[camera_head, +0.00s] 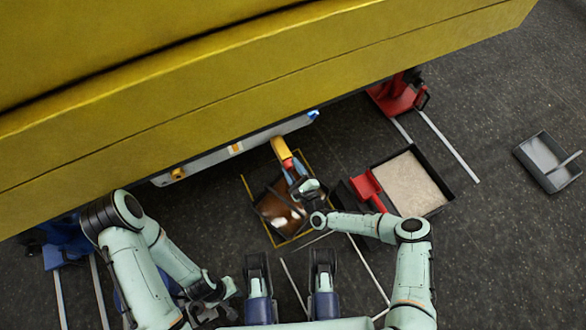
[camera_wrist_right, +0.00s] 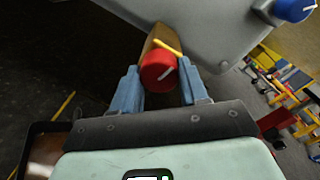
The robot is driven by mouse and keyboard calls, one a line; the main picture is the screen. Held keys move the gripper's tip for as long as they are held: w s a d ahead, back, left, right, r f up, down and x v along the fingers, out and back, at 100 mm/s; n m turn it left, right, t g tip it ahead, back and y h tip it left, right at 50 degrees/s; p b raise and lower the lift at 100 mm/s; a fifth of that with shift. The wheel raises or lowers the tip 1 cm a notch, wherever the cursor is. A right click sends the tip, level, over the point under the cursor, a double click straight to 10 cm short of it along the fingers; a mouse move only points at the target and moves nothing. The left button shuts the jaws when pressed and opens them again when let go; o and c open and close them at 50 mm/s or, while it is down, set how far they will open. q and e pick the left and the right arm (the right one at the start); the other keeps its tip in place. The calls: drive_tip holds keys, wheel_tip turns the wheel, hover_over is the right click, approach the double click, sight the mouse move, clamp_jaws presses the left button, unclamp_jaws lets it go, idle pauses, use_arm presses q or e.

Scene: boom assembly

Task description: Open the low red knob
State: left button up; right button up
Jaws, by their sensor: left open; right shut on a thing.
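In the head view the right gripper (camera_head: 294,170) is at the end of the yellow fitting (camera_head: 281,149), and the red knob (camera_head: 287,162) is partly hidden. My left gripper (camera_head: 218,292) is open and empty, low at the left, away from the knob.
A blue knob (camera_wrist_right: 293,9) is at the panel's right end. The large yellow boom (camera_head: 250,90) hangs over the panel. Below the fitting stands a dark tray (camera_head: 262,222) with brown shiny contents. A black box (camera_head: 447,200) of pale grains and a grey tray (camera_head: 530,150) are rightward.

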drive_tip(key=m, duration=0.5)
drive_tip(key=shift+a+r+m, duration=0.1)
drive_tip(key=shift+m, duration=0.2)
idle(0.5)
drive_tip(key=o, duration=1.1)
drive_tip(key=shift+c, duration=0.2)
drive_tip(key=shift+s+d, duration=0.25)
drive_tip(key=shift+s, duration=0.1)
use_arm(q)
drive_tip(key=shift+t, duration=0.9)
drive_tip(key=w, duration=0.1)
drive_tip(key=w+r+p, duration=0.1)
drive_tip(key=w, duration=0.1)
drive_tip(key=w+r+p, duration=0.1)
drive_tip(key=w, duration=0.1)
drive_tip(key=shift+d+r, duration=0.25)
drive_tip(key=shift+d, duration=0.05)
use_arm(e)
drive_tip(key=v, duration=1.2)
drive_tip(key=shift+s, duration=0.25)
use_arm(q)
drive_tip(key=shift+s, duration=0.1)
